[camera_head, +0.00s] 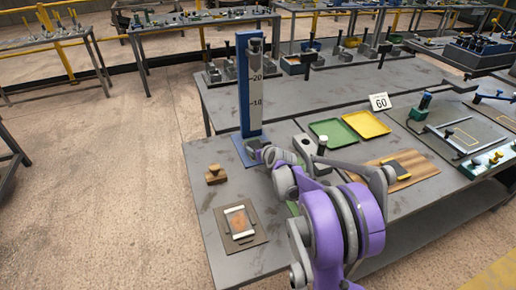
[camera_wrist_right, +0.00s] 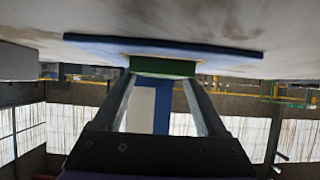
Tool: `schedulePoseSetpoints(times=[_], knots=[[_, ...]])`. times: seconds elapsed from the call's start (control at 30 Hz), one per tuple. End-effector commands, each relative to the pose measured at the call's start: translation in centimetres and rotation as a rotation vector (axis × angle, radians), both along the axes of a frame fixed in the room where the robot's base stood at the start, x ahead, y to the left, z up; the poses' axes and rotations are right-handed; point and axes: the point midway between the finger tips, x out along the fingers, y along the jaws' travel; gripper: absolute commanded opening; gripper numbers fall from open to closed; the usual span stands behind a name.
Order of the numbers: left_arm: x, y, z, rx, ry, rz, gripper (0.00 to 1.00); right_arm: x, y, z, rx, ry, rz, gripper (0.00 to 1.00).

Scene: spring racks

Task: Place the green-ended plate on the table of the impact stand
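The impact stand (camera_head: 249,95) is a tall blue column with a white scale marked 10 and 20, on a blue base at the table's left side. My right gripper (camera_head: 262,152) is at the foot of the column. In the right wrist view, my right gripper (camera_wrist_right: 163,78) has a green piece (camera_wrist_right: 165,67) between its fingertips, apparently the green end of the plate; the rest of it is hidden. The blue base (camera_wrist_right: 230,50) is just beyond, and I cannot tell whether the piece touches it. My left gripper is not in view.
A framed pale-orange plate on a brown base (camera_head: 257,236) and a small wooden block (camera_head: 215,174) lie at left. A green tray (camera_head: 334,131), a yellow tray (camera_head: 366,124), a sign reading 60 (camera_head: 380,102) and a wooden board (camera_head: 422,163) stand right of my arm.

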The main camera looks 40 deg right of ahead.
Motion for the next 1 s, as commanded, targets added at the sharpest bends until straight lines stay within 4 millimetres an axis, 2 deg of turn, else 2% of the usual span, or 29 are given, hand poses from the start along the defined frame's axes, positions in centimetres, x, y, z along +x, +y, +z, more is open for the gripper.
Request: schedulePoseSetpoints(times=[0.03,0.13,0.47,0.57,1.0], knots=[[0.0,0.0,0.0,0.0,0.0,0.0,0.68,0.0,0.0,-0.1,0.0,0.001,0.0,0.83],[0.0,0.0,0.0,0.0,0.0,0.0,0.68,0.0,0.0,0.0,0.0,0.001,0.0,1.0],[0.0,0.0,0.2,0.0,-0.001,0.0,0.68,-0.3,0.1,0.5,0.0,0.0,0.0,1.0],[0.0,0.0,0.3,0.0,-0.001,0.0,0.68,-1.3,0.4,1.1,0.001,0.0,0.0,1.0],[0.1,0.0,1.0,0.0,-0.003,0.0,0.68,-8.5,2.7,5.2,0.0,0.0,-0.001,1.0]])
